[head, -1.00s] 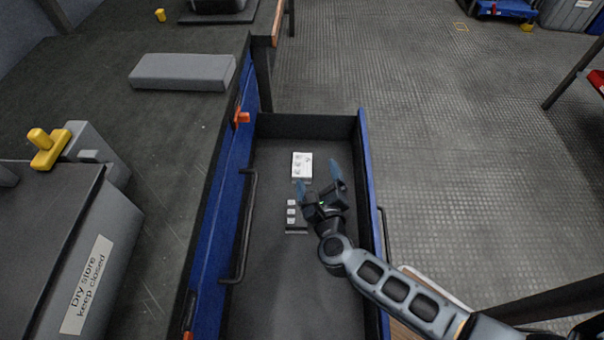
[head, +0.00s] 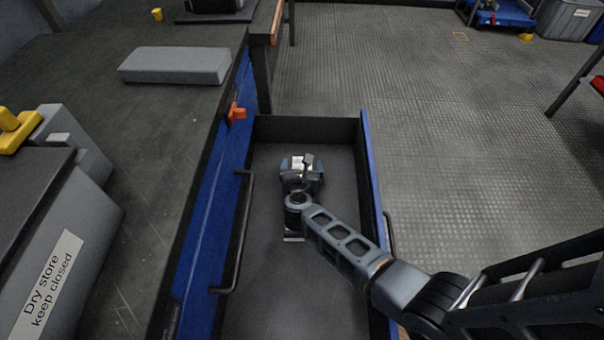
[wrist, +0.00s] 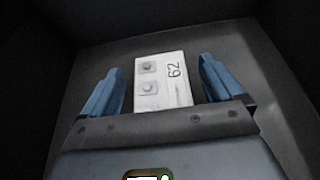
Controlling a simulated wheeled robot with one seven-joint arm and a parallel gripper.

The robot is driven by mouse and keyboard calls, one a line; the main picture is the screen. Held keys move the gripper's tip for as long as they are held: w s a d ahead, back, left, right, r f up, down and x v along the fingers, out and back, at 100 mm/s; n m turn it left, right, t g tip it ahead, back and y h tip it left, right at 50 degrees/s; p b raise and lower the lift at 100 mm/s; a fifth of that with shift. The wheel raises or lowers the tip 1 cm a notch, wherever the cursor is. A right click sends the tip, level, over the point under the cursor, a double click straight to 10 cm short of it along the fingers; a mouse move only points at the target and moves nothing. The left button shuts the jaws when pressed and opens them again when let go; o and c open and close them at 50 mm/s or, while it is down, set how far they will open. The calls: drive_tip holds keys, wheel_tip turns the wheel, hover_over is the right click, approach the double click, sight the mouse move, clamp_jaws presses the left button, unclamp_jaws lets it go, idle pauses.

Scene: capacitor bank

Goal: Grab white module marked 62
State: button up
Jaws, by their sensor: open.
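The white module marked 62 (wrist: 162,80) lies in the open drawer. In the wrist view it sits between the two blue fingers of my gripper (wrist: 161,85), with a gap on each side. Its near end is hidden by the gripper body. In the head view only a part of the white module (head: 299,162) shows past my gripper (head: 300,168), which is low in the drawer over it. My gripper is open, with one finger on each side of the module.
The drawer's blue right side wall (head: 371,190) and dark back wall (head: 305,130) enclose the gripper. A black handle (head: 238,235) runs along the left. The drawer floor in front is clear.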

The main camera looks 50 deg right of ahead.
drive_tip(key=shift+w+d+f, duration=0.25)
drive_tip(key=shift+w+d, duration=0.2)
drive_tip(key=shift+d, duration=0.05)
drive_tip(key=shift+c, duration=0.3)
drive_tip(key=c, duration=1.2)
drive_tip(key=shift+c, duration=0.2)
drive_tip(key=shift+r, duration=0.15)
